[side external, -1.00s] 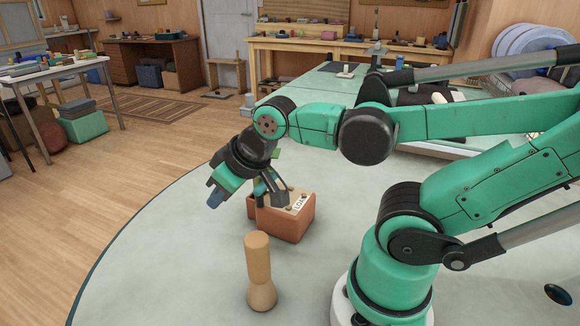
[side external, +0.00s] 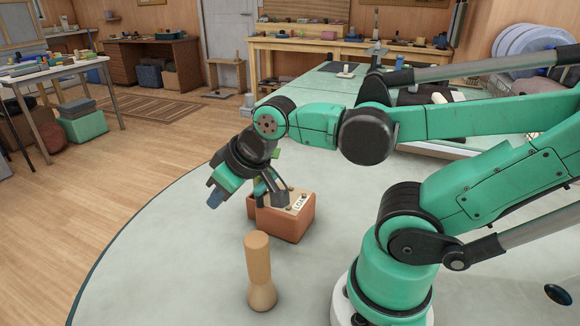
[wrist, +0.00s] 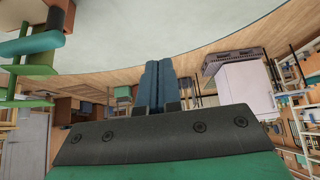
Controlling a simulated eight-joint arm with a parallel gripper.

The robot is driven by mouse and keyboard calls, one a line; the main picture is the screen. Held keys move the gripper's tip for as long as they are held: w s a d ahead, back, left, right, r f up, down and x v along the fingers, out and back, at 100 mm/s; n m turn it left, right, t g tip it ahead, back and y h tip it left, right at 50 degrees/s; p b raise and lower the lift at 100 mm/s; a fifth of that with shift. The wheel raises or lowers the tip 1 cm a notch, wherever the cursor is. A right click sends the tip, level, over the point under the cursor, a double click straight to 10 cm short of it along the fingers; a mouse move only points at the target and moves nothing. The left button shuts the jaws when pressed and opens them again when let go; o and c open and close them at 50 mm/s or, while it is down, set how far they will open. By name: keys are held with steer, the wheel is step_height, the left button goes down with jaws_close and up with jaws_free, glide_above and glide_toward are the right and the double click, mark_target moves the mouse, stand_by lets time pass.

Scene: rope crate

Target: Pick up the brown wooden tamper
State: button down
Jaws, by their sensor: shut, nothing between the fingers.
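The brown wooden tamper (side external: 258,272) stands upright on the pale round table, handle up, in the front of the side view. My gripper (side external: 215,199) is above the table, behind and to the left of the tamper, pointing down and to the left. It is apart from the tamper and holds nothing. In the wrist view its blue fingers (wrist: 157,85) are together. The tamper does not show in the wrist view.
A reddish-brown box (side external: 289,224) with a pale labelled top stands right of my gripper, behind the tamper. The table (side external: 170,265) is clear left of the tamper. A dark oval object (side external: 558,294) lies at the far right.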

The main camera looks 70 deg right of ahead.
mark_target(258, 255)
steer(key=shift+c, duration=1.4)
jaws_free()
steer(key=s+a+m+g, duration=0.1)
steer(key=s+m+g, duration=0.1)
steer(key=s+a+m+g, duration=0.1)
steer(key=s+g, duration=0.1)
steer(key=s, duration=0.1)
steer(key=s+a+m+g, duration=0.1)
steer(key=s+m+g, duration=0.1)
steer(key=s+g, duration=0.1)
steer(key=shift+a+m, duration=0.25)
steer(key=shift+m, duration=0.05)
steer(key=shift+f, duration=2.75)
